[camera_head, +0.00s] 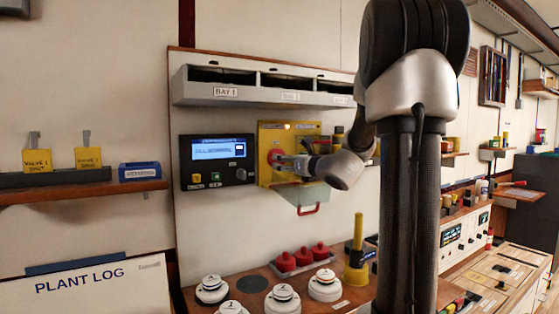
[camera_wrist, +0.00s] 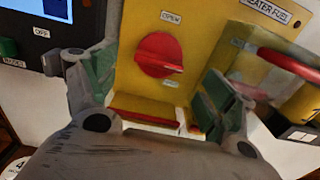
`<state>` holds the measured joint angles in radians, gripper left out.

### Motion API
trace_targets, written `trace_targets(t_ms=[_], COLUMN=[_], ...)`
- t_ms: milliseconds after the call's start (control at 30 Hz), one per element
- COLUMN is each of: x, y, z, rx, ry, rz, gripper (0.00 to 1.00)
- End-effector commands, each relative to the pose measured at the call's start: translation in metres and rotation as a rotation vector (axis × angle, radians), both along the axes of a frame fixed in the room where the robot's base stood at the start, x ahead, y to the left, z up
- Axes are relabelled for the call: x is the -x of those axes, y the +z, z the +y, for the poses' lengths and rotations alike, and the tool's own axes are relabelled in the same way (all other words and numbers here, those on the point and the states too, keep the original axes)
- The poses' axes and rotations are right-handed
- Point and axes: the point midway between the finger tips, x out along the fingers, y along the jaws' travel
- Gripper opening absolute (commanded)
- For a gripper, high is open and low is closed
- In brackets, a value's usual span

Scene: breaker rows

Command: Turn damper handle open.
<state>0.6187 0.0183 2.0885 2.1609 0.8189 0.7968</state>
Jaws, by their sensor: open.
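A yellow panel (camera_head: 270,138) on the wall board carries a round red knob (camera_wrist: 158,54) with a raised bar across it. No label that I can read says damper, so I cannot tell whether this knob is the damper handle. My gripper (camera_wrist: 157,82) is open in the wrist view, its green-padded fingers to either side of the knob and apart from it. In the head view my gripper (camera_head: 286,161) is in front of the panel and partly covers it.
A red bar handle (camera_wrist: 290,65) is close to the right finger; in the head view a red handle (camera_head: 308,210) hangs below the panel. A control box with a blue screen (camera_head: 219,150) is at left. A grey shelf (camera_head: 255,101) juts out above. Several white knobs stand below.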

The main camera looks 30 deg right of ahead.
Motion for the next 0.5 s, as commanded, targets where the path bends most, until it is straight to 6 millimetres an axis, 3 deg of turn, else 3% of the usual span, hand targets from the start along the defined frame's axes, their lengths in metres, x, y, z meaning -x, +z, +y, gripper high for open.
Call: trace_targets(t_ms=[300,500], x=[-0.051,-0.062], y=[0.0,0.0], z=[0.003,0.002], rx=[0.0,0.001], ry=[0.003,0.001], rz=[0.0,0.001], gripper=[0.83,0.83])
